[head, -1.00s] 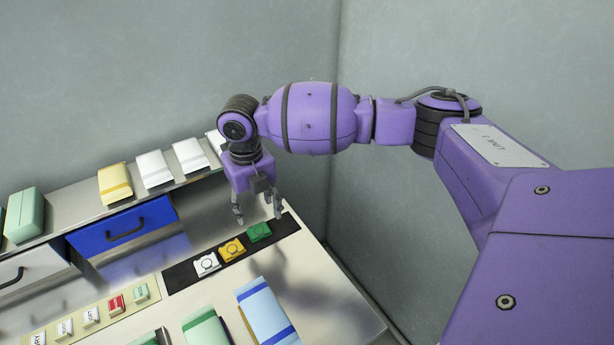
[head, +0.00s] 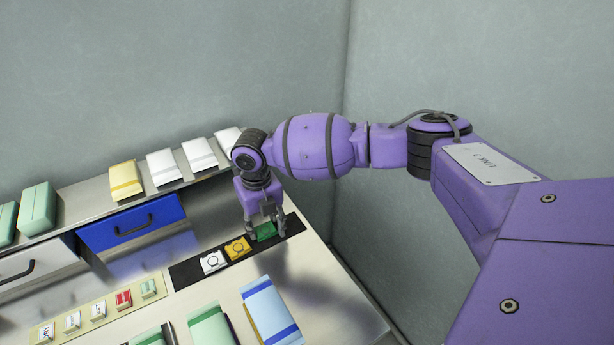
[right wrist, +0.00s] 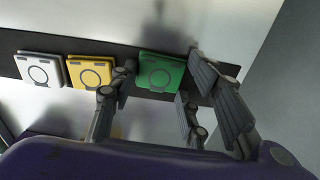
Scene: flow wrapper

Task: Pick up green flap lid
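The green flap lid (head: 265,231) sits at the right end of a black strip (head: 190,272) on the metal table. It also shows in the right wrist view (right wrist: 161,72), a green square with a ring mark on it. My right gripper (head: 266,236) points down over the green lid, its fingers apart on either side of it. In the right wrist view the fingers of the right gripper (right wrist: 165,80) are spread with the lid between them. I cannot tell whether they touch it. My left gripper is not in view.
A yellow lid (head: 238,249) and a white lid (head: 213,262) lie on the same strip, to the left. A blue drawer (head: 131,222) is behind. Wrapped packs, including a light blue one (head: 268,311), lie in front. A wall stands close on the right.

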